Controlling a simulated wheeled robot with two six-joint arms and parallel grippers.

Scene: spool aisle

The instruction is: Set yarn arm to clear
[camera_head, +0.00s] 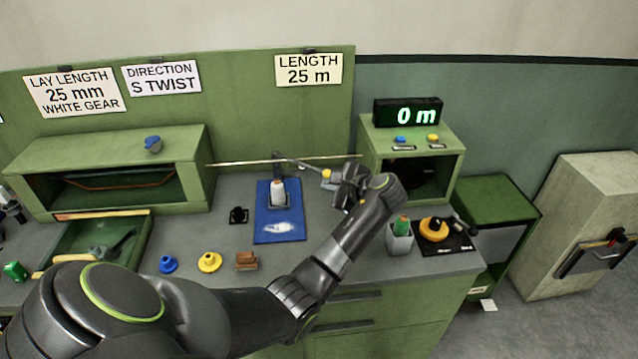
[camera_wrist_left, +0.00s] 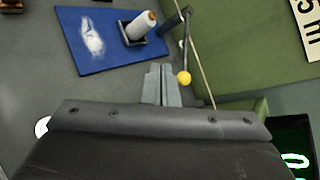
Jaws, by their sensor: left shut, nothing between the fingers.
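The yarn arm (camera_head: 300,164) is a thin dark lever on a dark post (camera_head: 277,163) behind the blue mat, with a yellow ball knob (camera_head: 326,174) at its free end. It points right and toward me, below a taut pale strand (camera_head: 240,163). In the left wrist view the yarn arm (camera_wrist_left: 186,45) hangs from the post, and its yellow knob (camera_wrist_left: 184,78) shows just right of my fingertips. My left gripper (camera_head: 339,186) is shut and empty beside the knob; contact is not clear. Its shut fingers show in the wrist view (camera_wrist_left: 161,72). My right gripper is not in view.
A white yarn cone (camera_head: 278,193) stands on the blue mat (camera_head: 263,226). A green housing with a 0 m display (camera_head: 408,113) stands right of my gripper. A cup (camera_head: 400,240) and an orange-yellow dial (camera_head: 433,230) sit at the right. Blue and yellow pieces lie on the front bench.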

